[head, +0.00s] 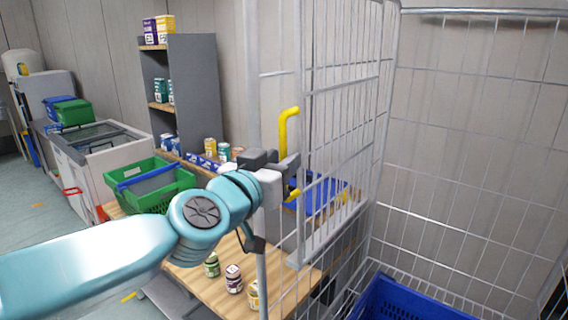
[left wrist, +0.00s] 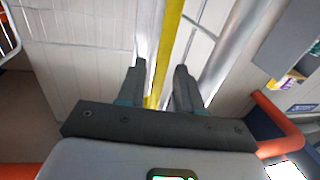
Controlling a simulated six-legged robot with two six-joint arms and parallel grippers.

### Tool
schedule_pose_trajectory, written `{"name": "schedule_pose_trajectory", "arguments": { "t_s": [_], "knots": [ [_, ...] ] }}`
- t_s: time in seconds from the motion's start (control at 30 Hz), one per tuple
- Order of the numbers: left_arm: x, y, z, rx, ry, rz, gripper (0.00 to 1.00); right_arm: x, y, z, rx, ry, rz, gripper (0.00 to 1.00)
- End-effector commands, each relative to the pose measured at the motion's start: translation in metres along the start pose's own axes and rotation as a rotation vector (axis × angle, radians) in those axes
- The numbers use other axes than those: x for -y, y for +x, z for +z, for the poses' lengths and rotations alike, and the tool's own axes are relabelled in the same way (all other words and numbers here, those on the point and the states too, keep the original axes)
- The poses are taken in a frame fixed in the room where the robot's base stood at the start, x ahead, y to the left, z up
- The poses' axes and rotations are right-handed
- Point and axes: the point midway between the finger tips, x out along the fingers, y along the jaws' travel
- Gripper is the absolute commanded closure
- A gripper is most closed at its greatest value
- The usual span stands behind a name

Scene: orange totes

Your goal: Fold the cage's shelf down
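The wire cage (head: 470,110) stands on the right in the head view. An upright grey wire panel (head: 340,105) on its left side looks like the shelf folded up; a pale bar runs along its lower edge. A yellow handle (head: 285,125) is at the panel's left edge. My left gripper (head: 292,170) is at the handle's lower part, covering some of it. In the left wrist view, the yellow bar (left wrist: 168,45) passes between the fingers of my left gripper (left wrist: 160,85), which are apart with gaps beside the bar. My right gripper is not in view.
A blue crate (head: 400,300) sits low inside the cage. Behind the cage's left side is a wooden table (head: 205,285) with several jars and a green crate (head: 150,190). A grey shelf unit (head: 195,90) and a white chest (head: 95,150) stand farther back.

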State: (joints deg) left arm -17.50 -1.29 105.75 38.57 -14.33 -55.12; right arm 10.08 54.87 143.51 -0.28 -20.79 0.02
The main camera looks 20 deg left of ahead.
Motion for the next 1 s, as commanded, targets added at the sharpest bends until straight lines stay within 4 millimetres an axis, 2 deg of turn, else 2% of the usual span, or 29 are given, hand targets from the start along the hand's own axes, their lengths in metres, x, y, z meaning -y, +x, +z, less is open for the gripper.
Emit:
{"name": "schedule_pose_trajectory", "arguments": {
  "t_s": [0.17,0.43,0.47,0.53,0.57,1.0],
  "knots": [
    [-0.001,0.015,0.000,0.000,0.001,0.000,0.65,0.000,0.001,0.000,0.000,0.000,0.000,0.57],
    [-0.001,0.017,0.000,0.000,0.001,0.001,0.65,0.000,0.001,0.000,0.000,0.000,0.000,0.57],
    [-0.001,0.017,0.000,0.000,0.001,0.000,0.72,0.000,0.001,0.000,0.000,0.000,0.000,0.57],
    [-0.001,0.016,0.000,0.000,0.001,0.000,0.94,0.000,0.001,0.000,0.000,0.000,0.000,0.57],
    [-0.001,0.016,0.000,0.000,0.001,0.001,1.00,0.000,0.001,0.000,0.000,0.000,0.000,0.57],
    [-0.004,0.022,-0.001,-0.002,0.017,-0.001,1.00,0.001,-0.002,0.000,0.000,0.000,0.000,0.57]
  ]
}}
